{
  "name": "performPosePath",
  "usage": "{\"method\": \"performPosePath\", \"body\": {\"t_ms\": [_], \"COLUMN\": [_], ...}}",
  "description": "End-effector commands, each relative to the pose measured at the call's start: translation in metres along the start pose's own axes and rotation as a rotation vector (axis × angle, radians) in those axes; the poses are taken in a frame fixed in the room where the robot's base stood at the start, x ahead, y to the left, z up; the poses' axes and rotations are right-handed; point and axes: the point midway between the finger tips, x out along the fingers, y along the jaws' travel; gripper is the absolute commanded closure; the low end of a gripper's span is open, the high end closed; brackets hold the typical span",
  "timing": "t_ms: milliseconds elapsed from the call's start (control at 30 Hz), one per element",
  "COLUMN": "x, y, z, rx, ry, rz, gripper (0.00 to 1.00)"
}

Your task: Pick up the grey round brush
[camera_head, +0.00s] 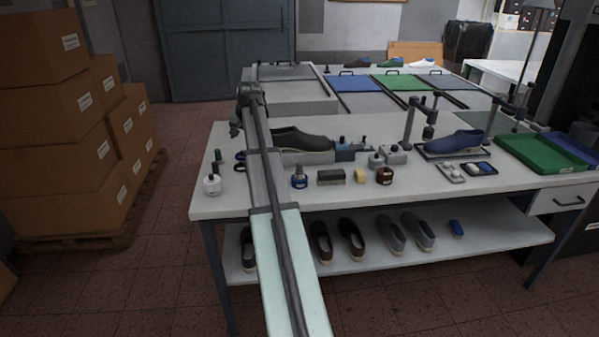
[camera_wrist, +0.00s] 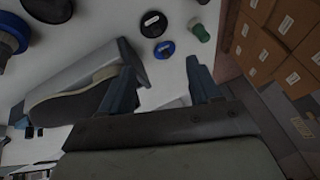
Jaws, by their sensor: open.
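I cannot pick out the grey round brush with certainty. A pale round piece with a dark top (camera_head: 212,185) stands at the table's front left corner. Grey pieces with rounded tops (camera_head: 390,156) stand near the table's middle. My gripper (camera_head: 238,126) hangs over the table's left end, and the arm hides part of the table there. In the wrist view my gripper (camera_wrist: 162,85) has its two fingers apart with nothing between them. Beyond the fingers lie a black round tin (camera_wrist: 154,23), a blue-rimmed round tin (camera_wrist: 164,49) and a green-capped bottle (camera_wrist: 198,31).
A dark shoe (camera_head: 298,139) lies right of my arm; it also shows in the wrist view (camera_wrist: 65,108). Boxes (camera_head: 45,100) stand left.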

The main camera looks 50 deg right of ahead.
Motion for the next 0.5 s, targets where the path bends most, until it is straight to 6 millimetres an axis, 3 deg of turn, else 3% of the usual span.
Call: {"method": "performPosePath", "body": {"t_ms": [33,200,333,500], "x": [-0.009,-0.043,-0.065,-0.080], "y": [0.032,0.115,0.155,0.178], "z": [-0.009,-0.010,-0.007,-0.003], "rx": [0.026,0.104,0.153,0.185], "ry": [-0.053,-0.230,-0.327,-0.388], "rz": [0.056,0.205,0.276,0.317], "gripper": [0.37,0.37,0.37,0.37]}}
